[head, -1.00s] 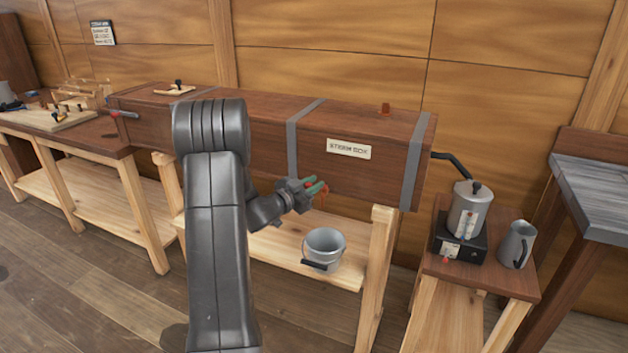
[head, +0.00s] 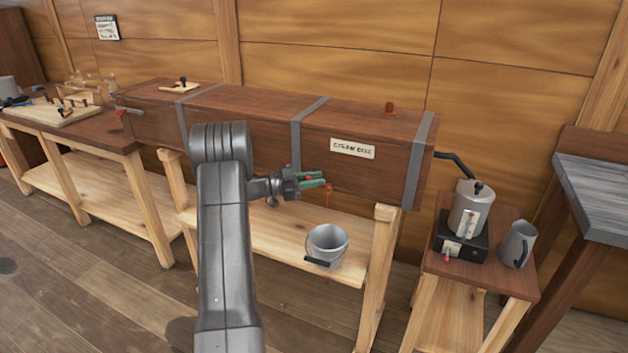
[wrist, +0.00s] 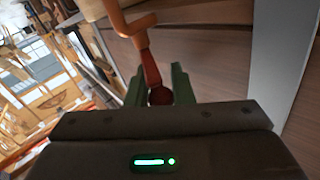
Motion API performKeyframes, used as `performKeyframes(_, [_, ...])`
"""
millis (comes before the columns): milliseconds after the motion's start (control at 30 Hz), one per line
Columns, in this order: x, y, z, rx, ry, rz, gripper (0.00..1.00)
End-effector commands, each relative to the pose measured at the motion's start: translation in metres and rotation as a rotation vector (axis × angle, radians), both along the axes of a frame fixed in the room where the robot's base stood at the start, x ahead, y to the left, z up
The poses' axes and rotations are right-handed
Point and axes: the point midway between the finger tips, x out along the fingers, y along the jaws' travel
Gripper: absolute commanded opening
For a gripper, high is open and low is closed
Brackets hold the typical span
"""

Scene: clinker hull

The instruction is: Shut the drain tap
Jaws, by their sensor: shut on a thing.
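The drain tap (head: 328,188) is a small red and copper piece low on the front of the steam box (head: 262,133). My gripper (head: 322,180) is at the tap, its green fingers pointing right in the head view. In the wrist view the green fingers of my gripper (wrist: 158,88) are shut on the tap's red lever (wrist: 151,70), with its round end between them. The copper pipe of the tap (wrist: 122,22) bends away above. In the head view the fingers partly hide the tap, and its lever angle is hard to tell.
A metal bucket (head: 326,246) stands on the shelf below the tap. To the right, a small table (head: 500,283) holds a kettle-like boiler (head: 468,212) and a grey jug (head: 518,245). A workbench (head: 110,143) stands at the left. Open floor lies in front.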

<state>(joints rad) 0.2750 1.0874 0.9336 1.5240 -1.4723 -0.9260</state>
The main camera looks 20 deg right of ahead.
Motion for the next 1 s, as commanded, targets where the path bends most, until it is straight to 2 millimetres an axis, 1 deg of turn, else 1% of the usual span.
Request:
performKeyframes(333, [0.0002, -0.0003, 0.0004, -0.001, -0.001, -0.002, 0.00])
performKeyframes(367, [0.0002, -0.0003, 0.0004, -0.001, -0.001, -0.002, 0.23])
performKeyframes(400, [0.0002, -0.0003, 0.0004, -0.001, -0.001, -0.002, 0.31])
performKeyframes(467, [0.0001, -0.0003, 0.0005, -0.002, -0.001, -0.002, 0.42])
performKeyframes(867, [0.0009, -0.0006, 0.0016, -0.002, -0.003, 0.004, 0.43])
performKeyframes(1000, [-0.0004, 0.0002, 0.0023, -0.004, -0.002, 0.033, 0.43])
